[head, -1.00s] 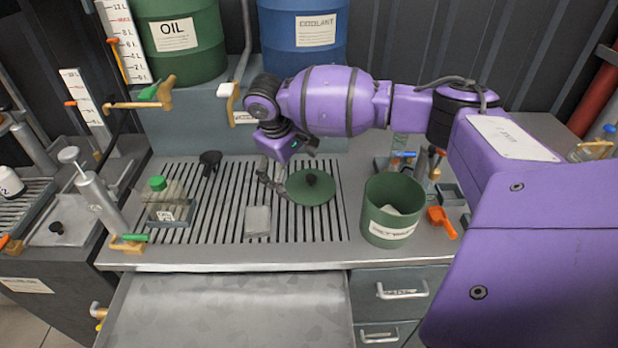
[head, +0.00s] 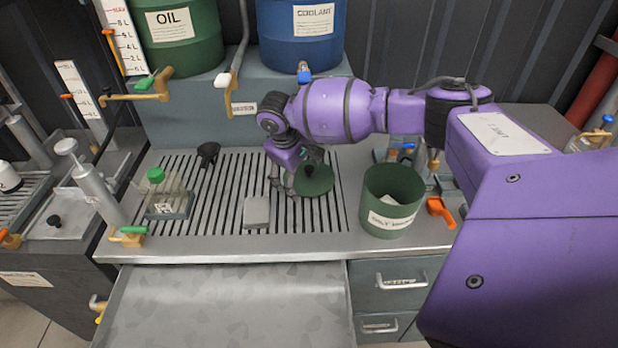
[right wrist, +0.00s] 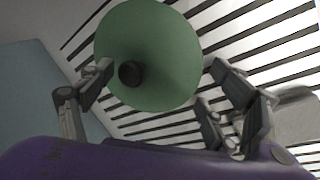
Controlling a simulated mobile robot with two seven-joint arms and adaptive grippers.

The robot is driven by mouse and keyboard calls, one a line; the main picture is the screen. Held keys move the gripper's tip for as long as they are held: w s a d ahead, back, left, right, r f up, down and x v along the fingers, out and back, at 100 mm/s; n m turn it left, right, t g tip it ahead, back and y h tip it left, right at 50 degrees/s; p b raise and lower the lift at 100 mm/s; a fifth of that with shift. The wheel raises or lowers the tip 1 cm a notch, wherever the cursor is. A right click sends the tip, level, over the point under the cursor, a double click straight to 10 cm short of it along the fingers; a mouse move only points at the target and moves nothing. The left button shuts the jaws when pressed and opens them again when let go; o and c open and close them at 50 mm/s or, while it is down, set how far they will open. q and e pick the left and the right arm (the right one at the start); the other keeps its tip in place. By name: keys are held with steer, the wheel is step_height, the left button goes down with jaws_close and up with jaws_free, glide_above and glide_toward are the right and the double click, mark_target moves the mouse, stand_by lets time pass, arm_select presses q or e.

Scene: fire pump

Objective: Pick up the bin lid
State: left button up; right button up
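The bin lid is a round green disc (head: 321,184) with a black knob (head: 309,170), lying on the slotted grate of the bench. My right gripper (head: 297,178) is over the lid's left part, with its fingers on both sides of the knob. In the right wrist view the lid (right wrist: 165,50) and its knob (right wrist: 130,74) show between the spread fingers of the open right gripper (right wrist: 165,80). The fingers look apart from the knob; whether they touch the lid's surface I cannot tell. My left gripper is not in view.
An open green bin (head: 391,210) stands right of the lid, with an orange item (head: 440,212) beside it. A grey block (head: 256,212) and a green-capped container (head: 168,198) are on the grate to the left. Oil (head: 178,40) and coolant (head: 300,35) drums stand behind.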

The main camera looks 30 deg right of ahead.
steer(key=c, duration=0.7)
steer(key=shift+r, duration=0.1)
steer(key=shift+c, duration=0.2)
